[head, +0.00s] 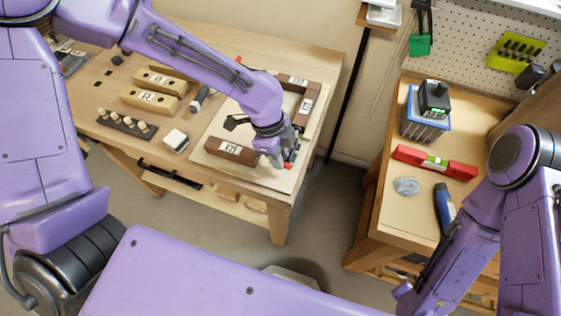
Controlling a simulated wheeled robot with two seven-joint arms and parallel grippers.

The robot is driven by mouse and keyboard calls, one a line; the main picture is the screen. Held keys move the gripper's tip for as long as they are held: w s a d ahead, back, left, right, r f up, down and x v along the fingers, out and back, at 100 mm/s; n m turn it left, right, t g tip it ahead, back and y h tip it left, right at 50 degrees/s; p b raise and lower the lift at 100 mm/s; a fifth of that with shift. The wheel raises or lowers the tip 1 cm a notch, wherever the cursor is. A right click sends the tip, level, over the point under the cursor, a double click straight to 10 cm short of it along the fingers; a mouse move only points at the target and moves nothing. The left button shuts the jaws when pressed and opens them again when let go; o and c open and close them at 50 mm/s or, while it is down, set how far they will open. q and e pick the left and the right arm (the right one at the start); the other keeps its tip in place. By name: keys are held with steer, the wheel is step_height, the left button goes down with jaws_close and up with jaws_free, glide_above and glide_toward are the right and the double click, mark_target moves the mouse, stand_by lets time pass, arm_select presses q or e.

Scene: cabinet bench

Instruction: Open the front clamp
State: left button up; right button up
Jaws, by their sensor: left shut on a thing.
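A pale fixture board (212,128) lies on the wooden bench, with dark brown labelled blocks on it. The front clamp shows only as a bit of red handle (289,164) at the board's front right corner. My left gripper (285,158) points down there and is shut on the handle; its fingers and wrist hide most of the clamp, so its angle cannot be told. A black clamp part (235,122) shows left of my wrist, and a red tip (238,59) shows behind my forearm. My right arm is at the right; its gripper is not visible.
Brown blocks (230,151) and (304,107) edge the board. Light wooden blocks (150,101), a peg strip (127,124) and a white-topped block (175,140) stand left. The right bench holds a red level (435,162) and a grey lump (406,186). A floor gap separates the benches.

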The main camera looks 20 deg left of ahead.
arm_select(q)
steer(key=shift+r, duration=0.2)
steer(key=shift+c, duration=0.4)
steer(key=shift+w+r, duration=0.1)
steer(key=shift+r, duration=0.05)
steer(key=shift+w+r+p, duration=0.4)
steer(key=shift+r+p, duration=0.45)
steer(key=shift+p, duration=0.25)
steer(key=shift+w+f, duration=0.1)
steer(key=shift+f, duration=0.05)
steer(key=shift+o, duration=0.2)
